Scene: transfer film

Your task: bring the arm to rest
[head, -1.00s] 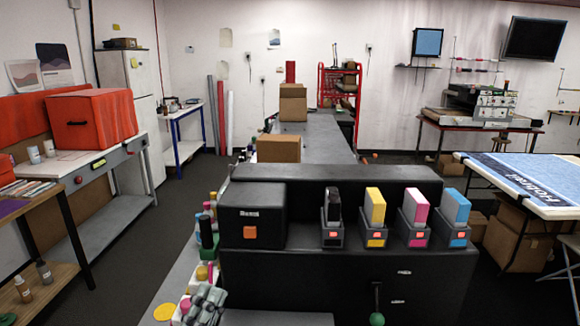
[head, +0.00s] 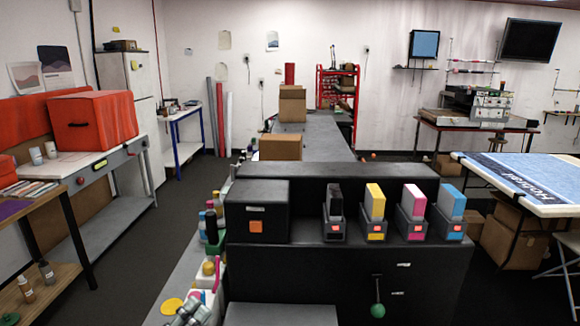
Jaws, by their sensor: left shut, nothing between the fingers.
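My left gripper (head: 188,313) shows only as a small grey part at the bottom edge of the head view, left of centre. It is shut and empty, low beside the left side of the black printer (head: 330,275). A yellow disc (head: 172,305) lies just left of it on the grey surface. Most of my left arm is out of the picture. My right gripper is not in view.
Several small bottles (head: 211,222) stand along the printer's left side, close to my left gripper. Ink cartridges (head: 375,203) stand in holders on the printer's front. A cardboard box (head: 280,147) sits behind it.

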